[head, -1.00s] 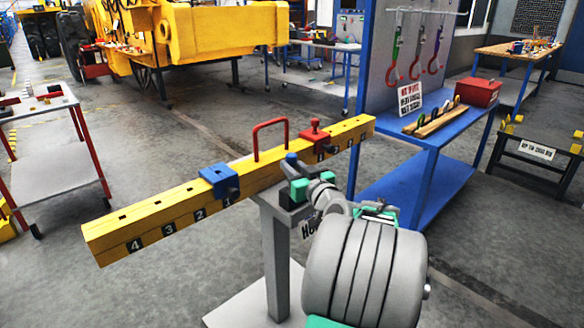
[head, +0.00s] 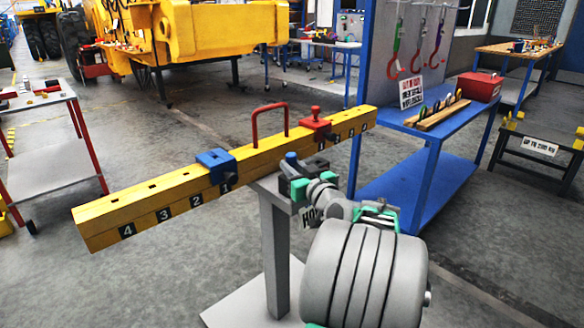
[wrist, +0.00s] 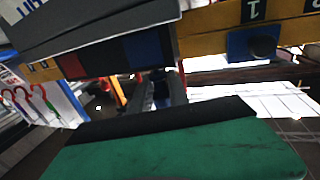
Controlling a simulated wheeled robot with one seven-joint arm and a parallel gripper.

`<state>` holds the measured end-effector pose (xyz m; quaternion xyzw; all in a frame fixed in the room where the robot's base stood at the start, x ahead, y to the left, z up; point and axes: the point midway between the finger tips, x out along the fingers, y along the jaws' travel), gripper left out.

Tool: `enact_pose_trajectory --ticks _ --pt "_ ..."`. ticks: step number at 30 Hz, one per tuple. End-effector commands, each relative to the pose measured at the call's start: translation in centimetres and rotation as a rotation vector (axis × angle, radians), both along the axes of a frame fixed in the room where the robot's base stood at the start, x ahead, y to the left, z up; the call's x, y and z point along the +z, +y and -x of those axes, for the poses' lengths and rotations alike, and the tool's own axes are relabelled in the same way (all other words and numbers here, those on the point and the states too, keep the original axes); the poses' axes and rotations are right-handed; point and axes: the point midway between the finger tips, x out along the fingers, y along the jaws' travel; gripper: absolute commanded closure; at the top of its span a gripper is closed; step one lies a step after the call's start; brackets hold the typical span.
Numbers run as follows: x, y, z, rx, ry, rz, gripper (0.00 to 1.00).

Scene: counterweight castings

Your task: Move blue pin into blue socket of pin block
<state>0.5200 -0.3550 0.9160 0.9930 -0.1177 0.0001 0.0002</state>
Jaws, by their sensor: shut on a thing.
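The blue pin (head: 291,157) shows as a small blue knob above my gripper in the head view. My gripper (head: 297,183), dark with green parts, is shut on it beside the top of the grey post. In the wrist view, my gripper's dark fingers (wrist: 160,90) close around something bluish, largely in shadow. A dark block with red, black and blue patches (wrist: 115,54), apparently the pin block, is just above the fingers there. Its sockets are not visible, and I cannot tell whether the pin touches it.
A yellow numbered beam (head: 165,198) lies across the grey post (head: 275,255), carrying a blue slider (head: 216,165), a red handle (head: 268,112) and a red slider (head: 315,124). A blue bench (head: 420,185) stands at right.

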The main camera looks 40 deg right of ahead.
Motion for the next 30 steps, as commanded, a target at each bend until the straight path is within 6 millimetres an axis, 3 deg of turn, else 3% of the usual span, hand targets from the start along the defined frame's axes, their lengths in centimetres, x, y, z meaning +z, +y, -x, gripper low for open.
enact_pose_trajectory --ticks 14,15,24,30 --pt "-0.60 0.00 0.00 0.000 -0.001 0.001 1.00" --pt "-0.60 0.00 0.00 0.000 -0.001 0.000 0.77" --pt "-0.63 0.00 0.00 0.000 -0.001 0.000 0.53" --pt "-0.69 0.00 0.01 0.000 0.001 0.000 0.53"
